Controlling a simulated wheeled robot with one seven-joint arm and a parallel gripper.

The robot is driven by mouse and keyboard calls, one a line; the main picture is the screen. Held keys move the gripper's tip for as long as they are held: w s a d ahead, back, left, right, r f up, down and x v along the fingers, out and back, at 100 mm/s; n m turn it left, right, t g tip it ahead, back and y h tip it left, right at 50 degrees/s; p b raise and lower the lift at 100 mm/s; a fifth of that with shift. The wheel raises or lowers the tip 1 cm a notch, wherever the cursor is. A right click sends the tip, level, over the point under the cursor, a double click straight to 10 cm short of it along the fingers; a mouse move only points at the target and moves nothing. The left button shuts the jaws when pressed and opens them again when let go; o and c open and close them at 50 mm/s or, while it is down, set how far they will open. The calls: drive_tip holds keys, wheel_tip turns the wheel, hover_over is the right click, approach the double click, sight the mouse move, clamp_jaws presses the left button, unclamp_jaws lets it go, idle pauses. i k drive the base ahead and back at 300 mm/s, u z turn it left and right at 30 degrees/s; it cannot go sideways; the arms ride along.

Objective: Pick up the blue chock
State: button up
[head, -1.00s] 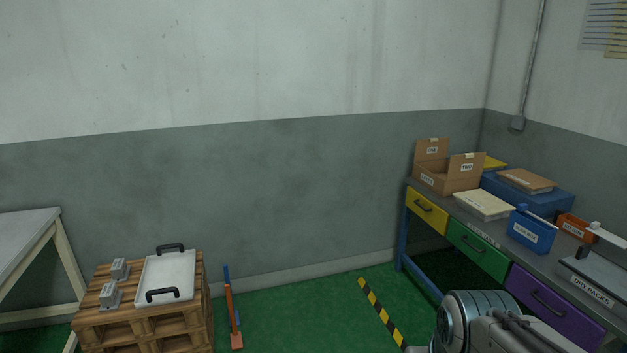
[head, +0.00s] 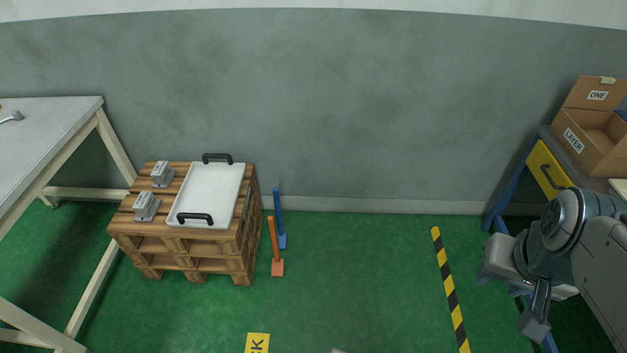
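The blue chock (head: 281,240) stands on the green floor in the head view, right of the wooden pallet stack and near the wall. It has a long, thin upright blue handle. An orange chock (head: 277,267) with a similar handle stands just in front of it, partly overlapping it in the picture. My gripper (head: 535,325) appears to be the grey part at the lower right, far from the chock. Its finger gap does not show clearly.
The pallet stack (head: 190,255) carries a white tray (head: 208,190) with black handles and two grey blocks. A pale table (head: 50,130) stands left. A yellow-black floor stripe (head: 449,290) and a workbench (head: 520,180) lie right. Green floor is clear between chocks and stripe.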

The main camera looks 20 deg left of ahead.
sight(282, 236)
drive_tip(key=i, duration=2.55)
drive_tip(key=u, duration=2.6)
drive_tip(key=i, duration=1)
